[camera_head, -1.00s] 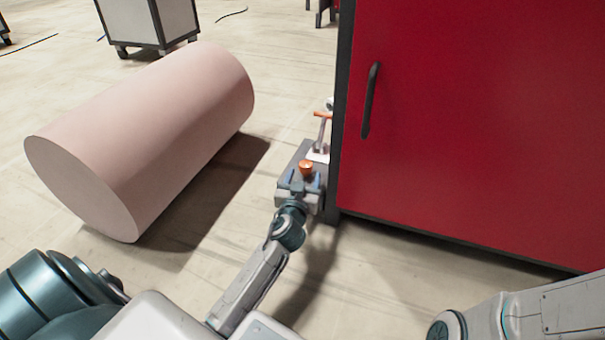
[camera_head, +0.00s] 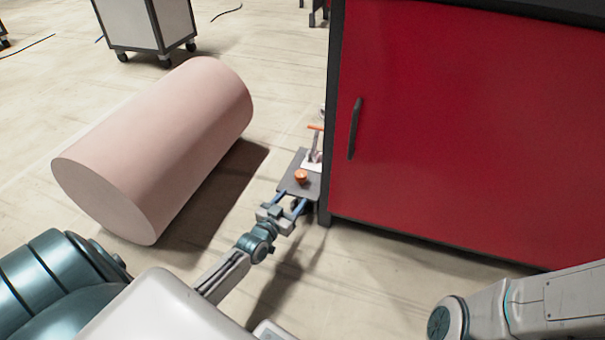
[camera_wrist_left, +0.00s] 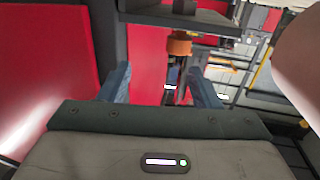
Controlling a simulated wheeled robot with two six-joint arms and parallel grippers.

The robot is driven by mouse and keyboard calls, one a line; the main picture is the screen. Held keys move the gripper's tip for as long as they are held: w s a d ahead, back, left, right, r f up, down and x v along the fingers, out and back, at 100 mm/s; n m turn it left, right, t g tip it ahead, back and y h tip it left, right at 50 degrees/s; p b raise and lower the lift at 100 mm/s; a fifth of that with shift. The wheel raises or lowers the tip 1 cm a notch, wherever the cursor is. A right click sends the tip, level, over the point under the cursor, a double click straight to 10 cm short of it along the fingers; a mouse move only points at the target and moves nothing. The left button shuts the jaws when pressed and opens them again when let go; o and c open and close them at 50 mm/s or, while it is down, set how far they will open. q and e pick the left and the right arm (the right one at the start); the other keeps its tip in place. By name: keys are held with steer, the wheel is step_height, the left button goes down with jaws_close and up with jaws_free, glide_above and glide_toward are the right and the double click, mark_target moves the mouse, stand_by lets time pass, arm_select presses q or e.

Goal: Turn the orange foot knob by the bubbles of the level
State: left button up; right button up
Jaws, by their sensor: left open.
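The orange foot knob (camera_head: 301,176) sits on a small grey plate (camera_head: 299,160) at the lower left corner of the red cabinet. My left gripper (camera_head: 289,199) is open, its two blue fingers pointing at the knob from the near side. The fingertips are short of the knob, with nothing between them. In the left wrist view the knob (camera_wrist_left: 180,44) shows ahead of the open left gripper (camera_wrist_left: 162,78), under a dark plate. I cannot make out the level or its bubbles. My right gripper is out of view; only its arm shows at lower right.
The red cabinet (camera_head: 450,120) stands close on the right of the knob. An orange-handled clamp-like part (camera_head: 315,128) rises behind it. A large pink cylinder (camera_head: 155,145) lies on the floor to the left, with bare floor between. A wheeled cabinet (camera_head: 150,22) stands farther back.

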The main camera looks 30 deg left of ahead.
mark_target(298, 180)
arm_select(q)
steer(key=shift+n+y, duration=0.4)
steer(key=shift+y, duration=0.2)
steer(key=w+a+b, duration=0.1)
steer(key=w, duration=0.1)
steer(key=w+a+b, duration=0.1)
steer(key=w+b, duration=0.1)
steer(key=w, duration=0.1)
steer(key=w+a+b, duration=0.1)
steer(key=w, duration=0.2)
steer(key=shift+w+a+f+b, duration=0.1)
steer(key=shift+w+f+b, duration=0.05)
steer(key=shift+f+b, duration=0.25)
steer(key=shift+w+r, duration=0.2)
steer(key=shift+w, duration=0.5)
